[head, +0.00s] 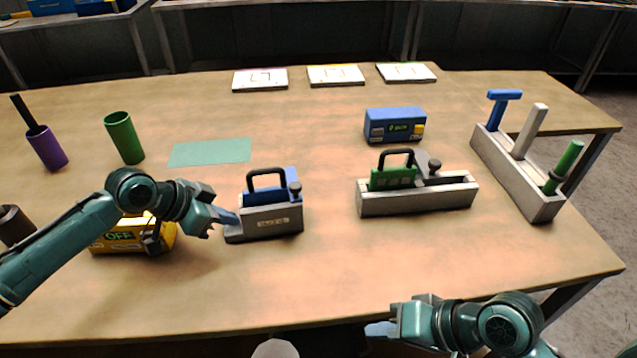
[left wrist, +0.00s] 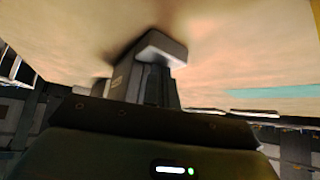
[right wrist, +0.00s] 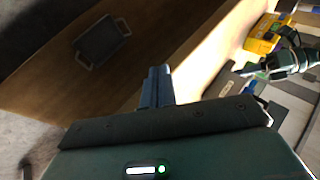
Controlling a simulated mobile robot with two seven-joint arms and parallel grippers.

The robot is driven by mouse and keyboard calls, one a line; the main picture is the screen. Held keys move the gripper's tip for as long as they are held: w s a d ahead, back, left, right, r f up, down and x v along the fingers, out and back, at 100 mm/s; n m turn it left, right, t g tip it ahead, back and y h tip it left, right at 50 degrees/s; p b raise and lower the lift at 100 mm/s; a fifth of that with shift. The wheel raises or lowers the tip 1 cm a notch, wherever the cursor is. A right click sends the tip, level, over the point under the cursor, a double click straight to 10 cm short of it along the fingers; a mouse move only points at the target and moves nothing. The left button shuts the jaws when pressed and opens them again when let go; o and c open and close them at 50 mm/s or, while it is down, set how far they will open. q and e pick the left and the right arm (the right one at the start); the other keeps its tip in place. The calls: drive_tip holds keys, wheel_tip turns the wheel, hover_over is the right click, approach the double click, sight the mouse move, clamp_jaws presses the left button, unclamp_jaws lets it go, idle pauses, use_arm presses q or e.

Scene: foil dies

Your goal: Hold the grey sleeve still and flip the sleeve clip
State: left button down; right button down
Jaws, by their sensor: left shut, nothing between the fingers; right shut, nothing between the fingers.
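A grey sleeve-like holder (head: 270,222) with a small label stands left of the table's middle. A blue block (head: 283,182) with a black handle sits in it, and a dark knob (head: 295,188) stands at its right end. I cannot tell which part is the clip. My left gripper (head: 234,218) is shut at the holder's left end; whether it touches is unclear. The left wrist view shows a pale grey end (left wrist: 165,46) just beyond the fingers. My right gripper (head: 378,329) is shut and empty at the table's front edge, away from the holder.
A longer grey holder (head: 440,196) with a green block stands to the right. A yellow box (head: 108,243) lies under my left arm. A blue box (head: 395,115), a tool rack (head: 545,207), cups and a green mat (head: 210,152) stand farther off. The front middle is clear.

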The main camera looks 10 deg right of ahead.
drive_tip(key=w+a+r+y, duration=0.1)
drive_tip(key=w+a+r+m+t+y, duration=0.1)
drive_tip(key=w+a, duration=0.1)
drive_tip(key=shift+w+a+r, duration=0.15)
drive_tip(key=shift+r, duration=0.1)
drive_tip(key=w+m, duration=0.1)
drive_tip(key=w, duration=0.1)
drive_tip(key=w+d+r+m+g+y, duration=0.1)
drive_tip(key=w+m, duration=0.1)
drive_tip(key=w, duration=0.1)
drive_tip(key=w+m, duration=0.1)
drive_tip(key=w, duration=0.2)
drive_tip(key=shift+w+d+r+g+y, duration=0.15)
drive_tip(key=shift+w+d+g+y, duration=0.05)
drive_tip(key=shift+w+g+y, duration=0.1)
drive_tip(key=w+r+m, duration=0.1)
drive_tip(key=w+d+r+m, duration=0.1)
drive_tip(key=w, duration=0.1)
drive_tip(key=w+r+m+g, duration=0.1)
drive_tip(key=shift+w+d+r+y, duration=0.2)
drive_tip(key=shift+w+r+y, duration=0.1)
drive_tip(key=shift+y, duration=0.1)
drive_tip(key=w+d+r+m+g+y, duration=0.1)
drive_tip(key=w+d+r+m+y, duration=0.15)
drive_tip(key=w+r, duration=0.35)
drive_tip(key=s+x, duration=0.1)
drive_tip(key=x, duration=0.8)
drive_tip(key=shift+a+m+h, duration=0.35)
drive_tip(key=shift+a+h, duration=0.1)
